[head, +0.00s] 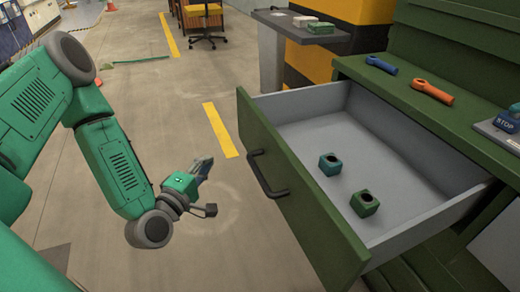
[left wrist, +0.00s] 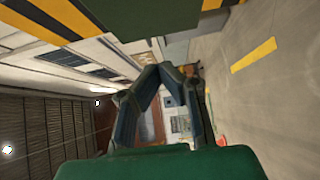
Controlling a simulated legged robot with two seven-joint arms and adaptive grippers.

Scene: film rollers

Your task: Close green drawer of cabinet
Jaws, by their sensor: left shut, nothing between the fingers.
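The green drawer (head: 300,190) of the green cabinet (head: 460,80) stands pulled well out in the head view. Its grey inside holds a teal block (head: 330,165) and a green block (head: 364,203), each with a round hole. A black handle (head: 265,175) is on its front panel. My left gripper (head: 204,166) is shut and empty, in the air to the left of the drawer front, apart from the handle. In the left wrist view the fingers (left wrist: 160,68) meet at their tips with nothing between them. My right gripper is not in view.
On the cabinet top lie a blue tool (head: 381,65), an orange tool (head: 432,92) and a device marked STOP (head: 508,120). A grey shelf (head: 300,28) with small blocks stands behind the drawer. The floor left of the drawer is clear around my left gripper.

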